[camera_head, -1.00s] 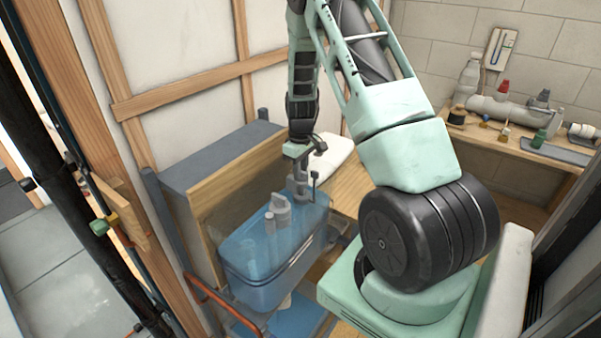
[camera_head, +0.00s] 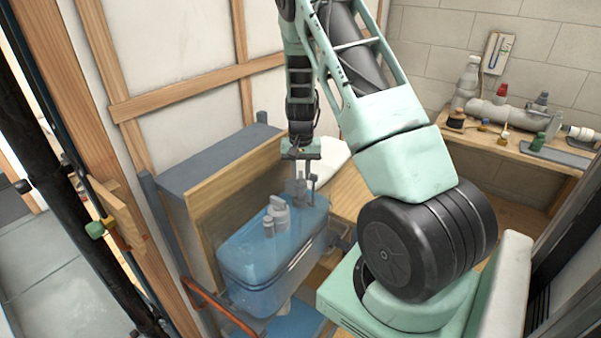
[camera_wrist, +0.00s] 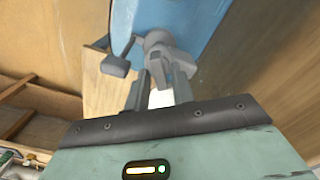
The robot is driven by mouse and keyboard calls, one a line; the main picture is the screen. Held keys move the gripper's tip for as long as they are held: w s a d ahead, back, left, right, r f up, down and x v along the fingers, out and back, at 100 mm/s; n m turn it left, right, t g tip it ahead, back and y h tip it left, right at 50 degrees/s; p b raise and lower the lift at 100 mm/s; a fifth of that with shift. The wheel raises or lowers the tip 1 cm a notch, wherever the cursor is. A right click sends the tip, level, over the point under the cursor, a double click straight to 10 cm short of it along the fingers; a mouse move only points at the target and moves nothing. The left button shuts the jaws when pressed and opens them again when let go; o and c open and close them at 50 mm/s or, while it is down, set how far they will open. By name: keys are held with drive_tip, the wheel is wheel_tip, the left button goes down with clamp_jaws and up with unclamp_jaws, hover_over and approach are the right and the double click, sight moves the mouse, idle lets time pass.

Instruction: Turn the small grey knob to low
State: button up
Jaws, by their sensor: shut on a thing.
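The small grey knob (camera_wrist: 160,42) is on a grey fitting at the blue translucent tank (camera_wrist: 185,22) in the wrist view. A short grey side arm with a block end (camera_wrist: 117,67) sticks out to its left. My gripper (camera_wrist: 166,84) is shut on the knob, with a grey finger on each side; the fingers hide part of it. In the head view my gripper (camera_head: 302,188) points down at the far right end of the tank (camera_head: 265,262). The knob is too small there to tell its setting.
Two grey caps (camera_head: 278,213) stand on the tank lid, left of my gripper. A wooden panel and grey box (camera_head: 215,160) stand behind the tank. A red-orange pipe (camera_head: 222,307) runs in front. A bench (camera_head: 510,146) with bottles and fittings is at the back right.

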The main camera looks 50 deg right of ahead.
drive_tip(key=m, duration=0.6)
drive_tip(key=shift+s+d+r+p, duration=0.1)
drive_tip(key=shift+r+p, duration=0.05)
drive_tip(key=shift+p, duration=0.25)
drive_tip(key=m+p, duration=0.1)
drive_tip(key=m, duration=0.3)
drive_tip(key=m+p, duration=0.1)
drive_tip(key=m, duration=0.2)
drive_tip(key=shift+s+m, duration=0.1)
drive_tip(key=shift+m, duration=0.3)
drive_tip(key=m+p, duration=0.2)
drive_tip(key=m, duration=0.3)
drive_tip(key=shift+s, duration=0.1)
drive_tip(key=m+p, duration=0.2)
drive_tip(key=m, duration=0.4)
drive_tip(key=shift+a+p, duration=0.2)
drive_tip(key=shift+p, duration=0.1)
drive_tip(key=o, duration=0.7)
